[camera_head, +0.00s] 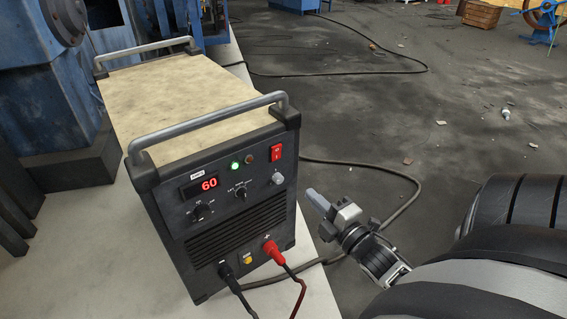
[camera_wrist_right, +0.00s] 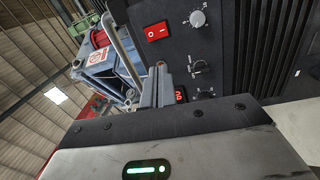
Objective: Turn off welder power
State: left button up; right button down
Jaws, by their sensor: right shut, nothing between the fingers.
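The welder (camera_head: 215,215) is a dark box with a worn beige top and two metal handles. Its front panel has a lit red display (camera_head: 199,186) reading 60 and a lit green lamp (camera_head: 235,165). The red power switch (camera_head: 277,152) is at the panel's upper right; it also shows in the right wrist view (camera_wrist_right: 157,31). My right gripper (camera_head: 314,196) is shut and empty, to the right of the panel and lower than the switch, apart from it. Its grey fingers (camera_wrist_right: 158,88) show in the wrist view. My left gripper is not in view.
A red-plugged cable (camera_head: 271,249) and a black-plugged cable (camera_head: 226,274) leave the panel's lower front. Several knobs sit near the switch. The welder stands on a pale table (camera_head: 110,270). Blue machinery (camera_head: 45,90) stands behind at left. The floor at right is mostly open, with a cable across it.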

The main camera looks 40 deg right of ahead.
aim_at(276, 150)
jog(key=shift+s+d+r+n+t, duration=0.1)
jog(key=shift+d+r+n+t, duration=0.25)
jog(key=shift+d+n, duration=0.3)
jog(key=w, duration=0.4)
jog(key=w+d+r, duration=0.1)
jog(key=w, duration=0.9)
jog(key=shift+d+r, duration=0.25)
jog(key=shift+r, duration=0.1)
jog(key=shift+s, duration=0.1)
